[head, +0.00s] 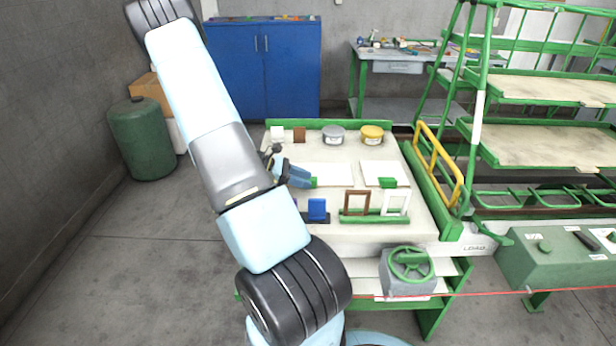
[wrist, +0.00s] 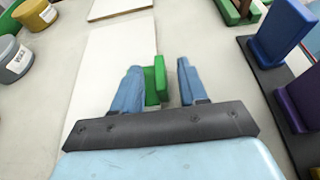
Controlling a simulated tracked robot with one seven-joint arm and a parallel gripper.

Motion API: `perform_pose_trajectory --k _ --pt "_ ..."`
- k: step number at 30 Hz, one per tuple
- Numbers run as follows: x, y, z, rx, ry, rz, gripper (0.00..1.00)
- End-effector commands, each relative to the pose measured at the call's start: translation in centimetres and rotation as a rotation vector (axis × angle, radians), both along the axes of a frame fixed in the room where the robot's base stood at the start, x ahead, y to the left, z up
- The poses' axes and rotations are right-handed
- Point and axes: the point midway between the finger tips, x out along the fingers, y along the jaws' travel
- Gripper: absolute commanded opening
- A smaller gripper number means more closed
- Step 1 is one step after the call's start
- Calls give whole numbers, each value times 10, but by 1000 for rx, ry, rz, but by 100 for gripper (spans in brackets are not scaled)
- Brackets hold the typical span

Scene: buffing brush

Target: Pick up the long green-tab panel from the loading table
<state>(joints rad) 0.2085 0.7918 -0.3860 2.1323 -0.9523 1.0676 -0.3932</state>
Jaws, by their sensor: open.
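The long white panel (wrist: 105,62) lies flat on the loading table (head: 330,232), with a green tab (wrist: 154,80) standing at its edge. In the head view the panel (head: 334,174) shows just right of my gripper (head: 308,181), partly hidden by it. In the wrist view my gripper (wrist: 160,82) is open, with its two blue fingers on either side of the tab. The tab is nearer the left finger; I cannot tell whether they touch. A second white panel (head: 382,168) with a green tab (head: 388,183) lies to the right.
A grey tin (head: 333,136) and a yellow tin (head: 372,135) stand at the back. Blue blocks (head: 317,209) stand in a dark rack at the front, beside brown (head: 357,202) and white (head: 396,202) frames. A yellow rail (head: 438,165) borders the right side.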

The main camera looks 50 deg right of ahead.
Motion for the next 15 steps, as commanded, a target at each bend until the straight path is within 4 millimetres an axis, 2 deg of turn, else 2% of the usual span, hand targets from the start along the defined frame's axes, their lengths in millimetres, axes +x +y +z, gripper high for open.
perform_pose_trajectory --k 8,15 --pt "-4 -4 -2 0 -2 1 43" --pt "-4 -3 -2 0 -2 1 21"
